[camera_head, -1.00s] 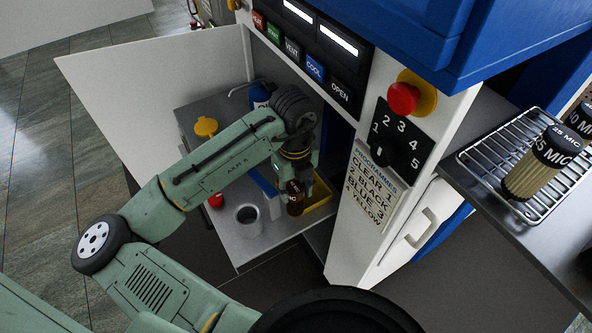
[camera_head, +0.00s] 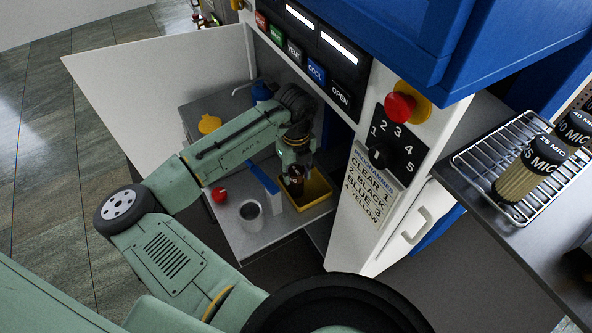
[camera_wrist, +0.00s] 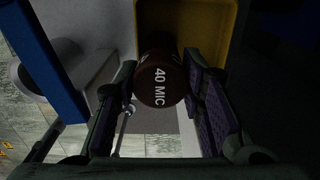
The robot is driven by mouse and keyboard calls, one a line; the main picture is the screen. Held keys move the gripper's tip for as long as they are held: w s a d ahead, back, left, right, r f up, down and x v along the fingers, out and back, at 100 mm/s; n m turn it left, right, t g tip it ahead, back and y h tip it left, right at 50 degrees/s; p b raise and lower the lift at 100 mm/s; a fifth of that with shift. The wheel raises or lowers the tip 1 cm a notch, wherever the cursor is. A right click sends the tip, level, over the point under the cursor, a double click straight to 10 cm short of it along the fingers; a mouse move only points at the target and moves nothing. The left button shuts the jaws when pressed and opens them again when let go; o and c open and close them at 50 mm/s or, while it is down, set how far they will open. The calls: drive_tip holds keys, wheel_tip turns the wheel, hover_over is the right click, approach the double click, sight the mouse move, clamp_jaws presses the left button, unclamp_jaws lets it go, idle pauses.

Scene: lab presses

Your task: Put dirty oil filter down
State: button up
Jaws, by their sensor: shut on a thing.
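The dirty oil filter is a dark brown cylinder (camera_wrist: 160,80) whose end cap reads "40 MIC" in the wrist view. My gripper (camera_wrist: 162,88) is shut on it, with one finger on each side. In the head view the filter (camera_head: 296,186) hangs below my gripper (camera_head: 294,172) at the yellow tray (camera_head: 318,197) inside the open press cabinet. In the wrist view the yellow tray (camera_wrist: 222,25) lies behind the filter. I cannot tell whether the filter touches the tray's floor.
The open white door (camera_head: 150,75) is at left. A wire rack (camera_head: 487,158) holds clean filters at right.

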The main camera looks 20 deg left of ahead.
drive_tip(key=shift+f, duration=0.15)
drive_tip(key=o, duration=1.2)
wheel_tip(320, 180, up, 12)
drive_tip(key=b, duration=0.1)
drive_tip(key=shift+r+b, duration=0.2)
drive_tip(key=shift+b, duration=0.1)
